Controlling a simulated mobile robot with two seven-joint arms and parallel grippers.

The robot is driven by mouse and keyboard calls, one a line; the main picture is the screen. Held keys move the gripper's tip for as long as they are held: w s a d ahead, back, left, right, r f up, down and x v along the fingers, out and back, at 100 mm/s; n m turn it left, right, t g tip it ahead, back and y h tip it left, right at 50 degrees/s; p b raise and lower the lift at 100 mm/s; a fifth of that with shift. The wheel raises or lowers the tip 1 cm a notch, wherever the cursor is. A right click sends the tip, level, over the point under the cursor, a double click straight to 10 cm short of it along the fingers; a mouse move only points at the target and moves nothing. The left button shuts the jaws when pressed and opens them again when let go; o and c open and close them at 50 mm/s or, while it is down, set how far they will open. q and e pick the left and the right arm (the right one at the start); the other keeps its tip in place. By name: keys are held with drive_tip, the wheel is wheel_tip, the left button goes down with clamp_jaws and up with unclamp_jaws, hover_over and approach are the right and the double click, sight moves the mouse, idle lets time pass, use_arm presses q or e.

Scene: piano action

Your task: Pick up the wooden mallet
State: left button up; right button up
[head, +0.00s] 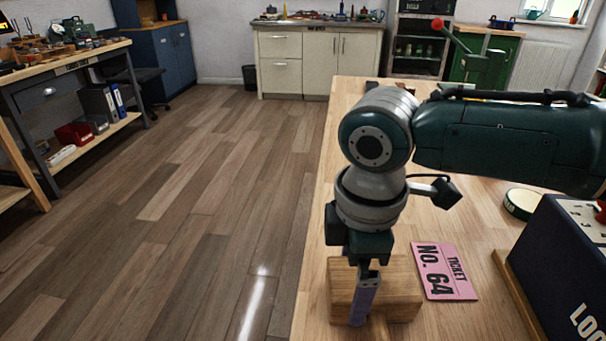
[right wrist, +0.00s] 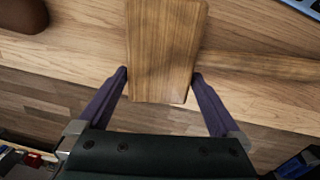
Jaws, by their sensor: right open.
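The wooden mallet shows in the head view as a blocky wooden head (head: 402,292) on the workbench, partly covered by my right gripper. In the right wrist view its head (right wrist: 165,50) lies between the fingertips, and what looks like its handle (right wrist: 255,66) runs off to the right. My right gripper (head: 364,300) points down at the head and is open, with a purple finger on each side of it in the right wrist view (right wrist: 160,78). I cannot tell whether either finger touches the wood. My left gripper is not in view.
A pink ticket (head: 444,271) lies right of the mallet. Beyond it are a dark blue box (head: 560,265) and a round green-rimmed object (head: 521,204). The bench's left edge is close to the mallet, with open floor (head: 200,220) beyond.

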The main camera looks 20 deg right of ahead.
drive_tip(key=shift+f, duration=0.6)
drive_tip(key=shift+w+r, duration=0.1)
drive_tip(key=c, duration=1.5)
